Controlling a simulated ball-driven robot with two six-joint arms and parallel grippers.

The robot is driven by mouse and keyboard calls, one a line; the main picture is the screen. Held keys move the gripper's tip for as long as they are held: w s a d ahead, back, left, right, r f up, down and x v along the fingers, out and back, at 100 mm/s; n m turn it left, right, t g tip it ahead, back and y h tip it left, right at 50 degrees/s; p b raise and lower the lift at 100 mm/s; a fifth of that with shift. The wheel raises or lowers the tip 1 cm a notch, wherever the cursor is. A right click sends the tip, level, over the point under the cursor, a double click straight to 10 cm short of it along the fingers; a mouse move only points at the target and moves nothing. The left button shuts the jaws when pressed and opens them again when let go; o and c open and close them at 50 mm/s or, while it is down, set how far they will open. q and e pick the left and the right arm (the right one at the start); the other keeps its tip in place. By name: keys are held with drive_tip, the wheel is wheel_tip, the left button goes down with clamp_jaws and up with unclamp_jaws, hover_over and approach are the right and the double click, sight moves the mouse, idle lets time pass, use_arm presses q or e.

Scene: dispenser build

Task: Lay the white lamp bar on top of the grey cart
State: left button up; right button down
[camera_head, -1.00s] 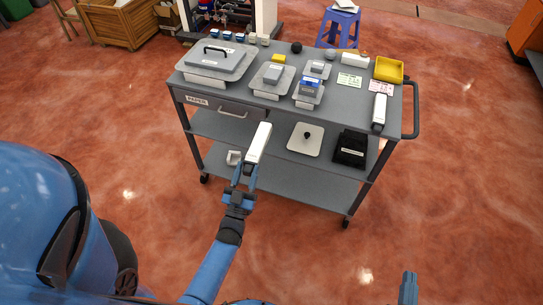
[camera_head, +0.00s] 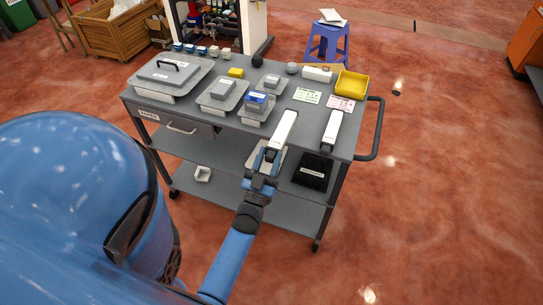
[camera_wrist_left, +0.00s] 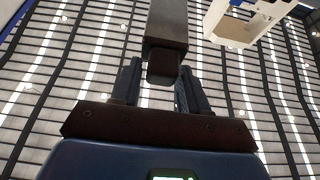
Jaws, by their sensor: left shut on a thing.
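The white lamp bar (camera_head: 284,127) is in my left gripper (camera_head: 267,160), held by its near, dark end. It points away from me over the front edge of the grey cart (camera_head: 232,128). I cannot tell whether it touches the top. In the left wrist view the bar (camera_wrist_left: 165,30) shows as a dark block between the two fingers (camera_wrist_left: 160,85). A second white bar with a dark end (camera_head: 332,127) lies on the cart top to its right. My right gripper is not in view.
Trays with grey and blue boxes (camera_head: 222,92) stand left of the bar. Paper cards (camera_head: 307,96), a yellow bin (camera_head: 352,84) and a white box (camera_head: 317,74) are behind it. A black case (camera_head: 312,171) lies on the shelf below. A handle (camera_head: 376,130) sticks out at the right.

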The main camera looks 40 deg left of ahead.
use_arm(q)
drive_tip(key=shift+w+d+f, duration=0.1)
drive_tip(key=shift+w+f, duration=0.1)
drive_tip(key=shift+w, duration=0.2)
drive_tip(key=shift+w+a+f+b, duration=0.3)
drive_tip(key=shift+w+f+b, duration=0.05)
drive_tip(key=shift+w+b, duration=0.25)
drive_tip(key=w, duration=0.1)
drive_tip(key=w+f+b, duration=0.1)
drive_tip(key=w, duration=0.1)
drive_tip(key=shift+a+f+b, duration=0.15)
drive_tip(key=shift+a+b, duration=0.1)
drive_tip(key=shift+b, duration=0.1)
drive_tip(key=shift+w+a+f+b, duration=0.15)
drive_tip(key=shift+w+f+b, duration=0.05)
drive_tip(key=shift+w+b, duration=0.2)
drive_tip(key=shift+w+a+f+b, duration=0.15)
drive_tip(key=shift+w+f+b, duration=0.1)
drive_tip(key=shift+w, duration=0.25)
drive_tip(key=shift+w+a+f+b, duration=0.2)
drive_tip(key=shift+w+f+b, duration=0.3)
drive_tip(key=shift+w+b, duration=0.35)
drive_tip(key=shift+w+a+f+b, duration=0.15)
drive_tip(key=shift+w+f+b, duration=0.3)
drive_tip(key=shift+w+b, duration=0.4)
drive_tip(key=o, duration=1.4)
drive_tip(key=shift+s, duration=0.1)
